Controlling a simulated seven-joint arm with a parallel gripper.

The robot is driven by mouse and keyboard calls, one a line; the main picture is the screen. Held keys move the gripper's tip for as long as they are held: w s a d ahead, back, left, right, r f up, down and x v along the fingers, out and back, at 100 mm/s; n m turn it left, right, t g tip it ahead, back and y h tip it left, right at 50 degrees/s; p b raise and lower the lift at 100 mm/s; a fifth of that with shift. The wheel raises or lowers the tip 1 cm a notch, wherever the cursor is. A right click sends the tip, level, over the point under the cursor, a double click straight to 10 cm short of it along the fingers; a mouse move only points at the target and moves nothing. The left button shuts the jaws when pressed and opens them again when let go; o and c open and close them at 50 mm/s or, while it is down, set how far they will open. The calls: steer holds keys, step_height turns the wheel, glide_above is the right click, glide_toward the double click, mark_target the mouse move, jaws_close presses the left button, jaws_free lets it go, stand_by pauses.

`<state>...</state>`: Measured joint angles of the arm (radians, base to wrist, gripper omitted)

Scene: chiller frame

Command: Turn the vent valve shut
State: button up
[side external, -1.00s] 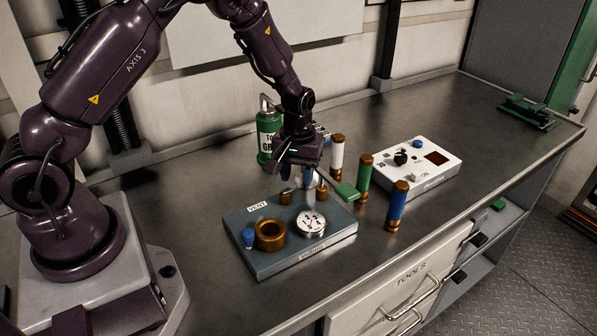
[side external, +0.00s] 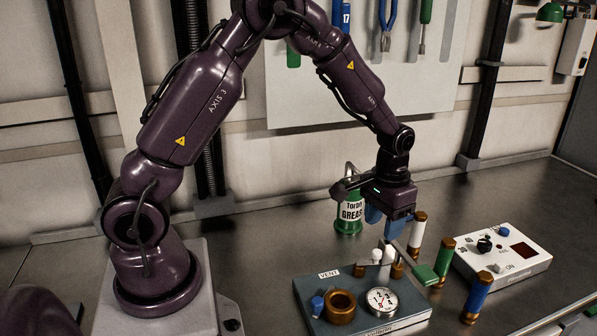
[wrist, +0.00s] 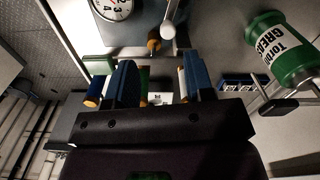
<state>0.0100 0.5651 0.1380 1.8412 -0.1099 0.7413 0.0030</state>
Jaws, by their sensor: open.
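The vent panel (side external: 312,290) is a blue-grey plate labelled VENT on the bench. It carries a brass ring (side external: 340,306), a blue knob (side external: 317,305), a round gauge (side external: 382,301) and brass-and-white fittings at its back right. A lever with a green grip (side external: 424,275) sticks out past the panel's right side; it appears to be the valve handle. My gripper (side external: 385,224) hangs above the back right of the panel, fingers down. In the wrist view its blue fingers (wrist: 157,70) are apart with nothing gripped. Whether they touch the lever is unclear.
White (side external: 417,236), green (side external: 443,262) and blue (side external: 477,297) brass-ended cylinders stand right of the panel, close to the lever. A white control box (side external: 502,260) lies beyond them. A green grease can (side external: 348,215) stands behind my gripper.

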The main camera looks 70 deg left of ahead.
step_height(320, 180, up, 5)
steer(key=s+d+r+m+t, duration=0.1)
steer(key=s+r, duration=0.4)
steer(key=s, duration=0.4)
steer(key=s+d+r+m+t, duration=0.1)
steer(key=s+d+r, duration=0.1)
steer(key=s+r, duration=0.3)
steer(key=shift+s+d+r+t, duration=0.15)
steer(key=shift+s+d+t, duration=0.2)
steer(key=shift+s, duration=1.75)
steer(key=n+t, duration=0.1)
steer(key=t, duration=0.1)
glide_toward(377, 251)
steer(key=shift+y, duration=0.3)
steer(key=x, duration=0.9)
steer(key=shift+d, duration=0.3)
